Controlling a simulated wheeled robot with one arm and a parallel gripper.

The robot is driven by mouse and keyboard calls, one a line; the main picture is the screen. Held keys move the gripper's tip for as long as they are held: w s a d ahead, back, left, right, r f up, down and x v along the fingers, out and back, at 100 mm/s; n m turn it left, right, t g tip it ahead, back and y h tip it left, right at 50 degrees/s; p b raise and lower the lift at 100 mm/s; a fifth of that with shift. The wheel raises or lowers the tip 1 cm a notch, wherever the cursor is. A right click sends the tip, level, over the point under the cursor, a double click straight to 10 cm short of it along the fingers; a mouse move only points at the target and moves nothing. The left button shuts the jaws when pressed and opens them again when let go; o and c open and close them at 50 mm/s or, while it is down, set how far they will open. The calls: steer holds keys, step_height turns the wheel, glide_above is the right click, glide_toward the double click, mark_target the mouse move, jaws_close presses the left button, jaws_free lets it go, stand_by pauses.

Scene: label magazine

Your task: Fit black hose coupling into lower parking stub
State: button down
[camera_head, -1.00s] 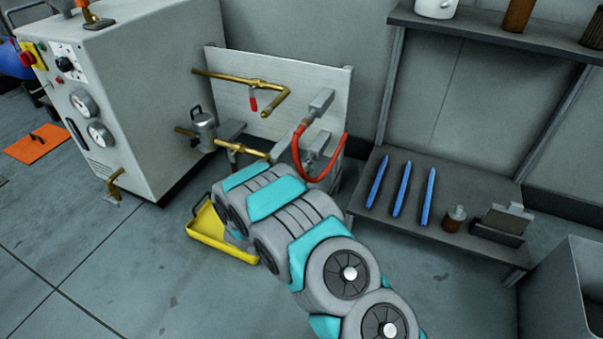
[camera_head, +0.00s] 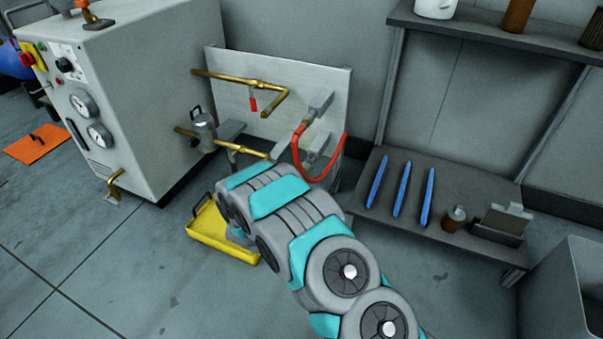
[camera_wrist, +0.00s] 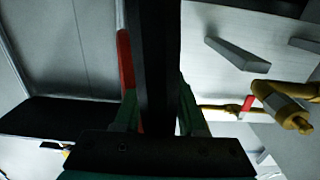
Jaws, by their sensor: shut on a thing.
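My gripper (camera_wrist: 158,105) shows in the wrist view, with its green fingers on both sides of a long dark piece, which I take to be the black hose coupling (camera_wrist: 160,45). It is shut on this piece. A red hose (camera_wrist: 126,65) runs along the left side of it. In the head view the red hose (camera_head: 297,158) loops down in front of the pale panel (camera_head: 335,85). Two grey blocks stick out from the panel, an upper one (camera_head: 320,103) and a lower one (camera_head: 318,146), perhaps the parking stubs. My arm hides the gripper there. I cannot see contact between coupling and stub.
Brass pipes (camera_head: 272,88) with a small red handle (camera_head: 253,104) cross the panel. A grey machine cabinet (camera_head: 150,110) stands left, a yellow tray (camera_head: 215,238) lies below. A shelf (camera_head: 455,200) with several blue sticks stands right. Open floor lies in front.

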steer(key=shift+x, duration=0.95)
steer(key=shift+c, duration=2)
jaws_free()
steer(key=shift+p+v, duration=0.4)
steer(key=shift+v, duration=3.5)
steer(key=shift+s, duration=0.15)
